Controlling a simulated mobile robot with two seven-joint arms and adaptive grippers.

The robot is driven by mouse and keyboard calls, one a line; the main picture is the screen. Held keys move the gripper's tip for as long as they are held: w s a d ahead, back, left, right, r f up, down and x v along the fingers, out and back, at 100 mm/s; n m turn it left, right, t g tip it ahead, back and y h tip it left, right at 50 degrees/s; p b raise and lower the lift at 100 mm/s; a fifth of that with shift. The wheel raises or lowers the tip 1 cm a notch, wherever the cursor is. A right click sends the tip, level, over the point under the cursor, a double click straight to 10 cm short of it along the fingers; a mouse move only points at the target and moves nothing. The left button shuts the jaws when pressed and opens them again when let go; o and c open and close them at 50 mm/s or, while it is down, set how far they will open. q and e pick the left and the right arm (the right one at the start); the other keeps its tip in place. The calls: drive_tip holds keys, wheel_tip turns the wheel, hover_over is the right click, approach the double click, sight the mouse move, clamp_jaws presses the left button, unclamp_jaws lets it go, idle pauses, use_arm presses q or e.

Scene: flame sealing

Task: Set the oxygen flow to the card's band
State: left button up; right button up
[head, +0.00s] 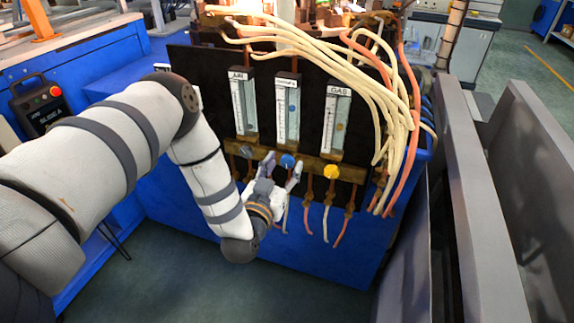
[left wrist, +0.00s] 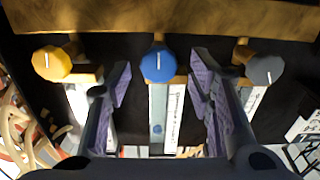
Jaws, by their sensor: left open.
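The black panel (head: 190,65) carries three upright flow tubes. The middle tube (head: 287,122) has a label too small to read and a blue float (head: 292,108) in its upper half. Below it is the blue knob (head: 287,161), whose white pointer line shows in the left wrist view (left wrist: 158,65). My left gripper (head: 280,172) is open, with its purple-padded fingers (left wrist: 160,92) on either side of the blue knob's column and apart from the knob. A white card (head: 162,67) at the panel's left edge is mostly hidden by my arm and unreadable. My right gripper is out of view.
The AIR tube (head: 243,103) with its grey knob (head: 246,151) is left, and the GAS tube (head: 335,124) with its yellow knob (head: 331,172) right. Pale hoses (head: 385,95) loop over the right side. Grey slabs (head: 475,190) stand at right.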

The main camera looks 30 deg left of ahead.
use_arm(q)
drive_tip(key=shift+w+a, duration=0.1)
drive_tip(key=shift+w, duration=0.55)
drive_tip(key=c, duration=1.1)
drive_tip(key=shift+c, duration=0.2)
drive_tip(key=shift+n, duration=0.3)
drive_tip(key=n, duration=0.2)
drive_tip(key=shift+n, duration=0.3)
drive_tip(key=shift+s+a+f+n, duration=0.1)
drive_tip(key=shift+n, duration=1.8)
drive_tip(key=o, duration=1.1)
